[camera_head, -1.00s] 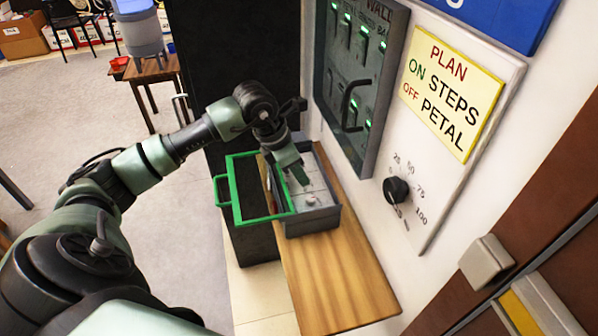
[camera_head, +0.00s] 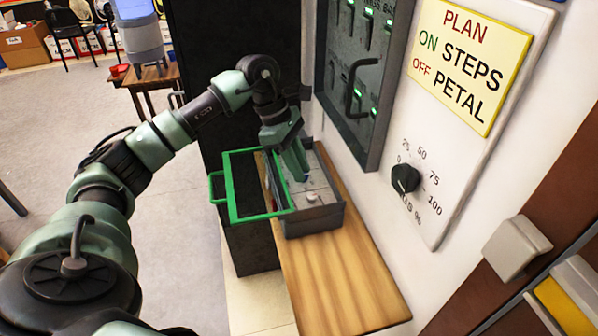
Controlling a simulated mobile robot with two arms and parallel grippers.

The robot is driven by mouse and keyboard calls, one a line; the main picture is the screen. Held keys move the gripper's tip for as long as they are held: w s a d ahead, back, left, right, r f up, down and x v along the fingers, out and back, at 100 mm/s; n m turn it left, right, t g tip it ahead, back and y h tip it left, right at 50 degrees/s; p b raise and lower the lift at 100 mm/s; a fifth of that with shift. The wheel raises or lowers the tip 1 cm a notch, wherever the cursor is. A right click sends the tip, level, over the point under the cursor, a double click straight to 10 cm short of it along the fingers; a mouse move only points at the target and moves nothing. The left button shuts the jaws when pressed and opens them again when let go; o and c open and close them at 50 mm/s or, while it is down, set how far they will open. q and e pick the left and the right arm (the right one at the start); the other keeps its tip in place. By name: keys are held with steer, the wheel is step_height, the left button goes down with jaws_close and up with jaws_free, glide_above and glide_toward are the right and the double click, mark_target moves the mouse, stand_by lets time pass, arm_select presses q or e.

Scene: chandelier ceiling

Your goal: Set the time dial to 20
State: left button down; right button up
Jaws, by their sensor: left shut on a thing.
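My left gripper (camera_head: 298,174) reaches down into an open grey box (camera_head: 313,220) on a wooden shelf. It is shut on a small part inside the box. The fingers hide that part, so I cannot tell whether it is the time dial or where it points. A small pale knob (camera_head: 312,197) shows in the box beside the fingertips. A black round dial (camera_head: 405,178) is on the white wall panel, with marks 0, 25, 50, 75, 100 and a % sign; no gripper is near it. My right gripper is not in view.
A green frame (camera_head: 232,216) stands open at the box's left side. The wooden shelf (camera_head: 335,285) is clear in front of the box. A grey switch panel with a handle (camera_head: 357,90) is on the wall above. A yellow sign (camera_head: 468,62) hangs to its right.

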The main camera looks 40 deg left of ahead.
arm_select(q)
steer(key=shift+w+m+g+b, duration=0.2)
steer(key=shift+m+g+b, duration=0.3)
steer(key=shift+m, duration=1)
steer(key=shift+r, duration=0.1)
steer(key=c, duration=1.3)
jaws_free()
steer(key=shift+o, duration=0.2)
steer(key=b+v, duration=0.1)
steer(key=v, duration=0.6)
steer(key=shift+r, duration=0.3)
steer(key=shift+a, duration=0.15)
